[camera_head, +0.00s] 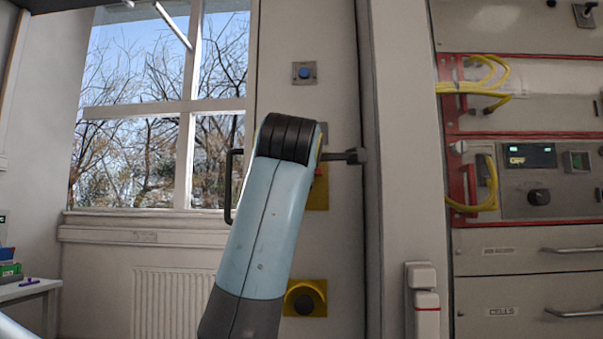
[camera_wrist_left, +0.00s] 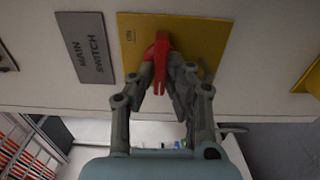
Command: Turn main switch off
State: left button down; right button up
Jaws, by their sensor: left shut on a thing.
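The main switch has a red handle (camera_wrist_left: 160,58) on a yellow plate (camera_wrist_left: 205,35) marked ON, beside a grey MAIN SWITCH label (camera_wrist_left: 85,47) in the left wrist view. My left gripper (camera_wrist_left: 163,82) has its two fingers on either side of the red handle and is shut on it. In the head view, my blue arm hides the gripper and most of the switch. Only part of the yellow plate (camera_head: 317,196) and a bit of red show to the right of the arm. My right gripper is not in view.
A blue button (camera_head: 304,73) sits above the arm and a yellow-plated knob (camera_head: 305,298) below it. A dark door handle (camera_head: 232,186) is left of the arm. A rack with yellow cables (camera_head: 488,185) stands right. A window and radiator (camera_head: 175,300) are left.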

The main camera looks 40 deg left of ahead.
pick_arm(q)
jog(key=c, duration=1.4)
grip_release()
jog(key=shift+o, duration=0.3)
jog(key=v, duration=0.7)
jog(key=shift+s, duration=0.25)
jog(key=shift+d+f, duration=0.1)
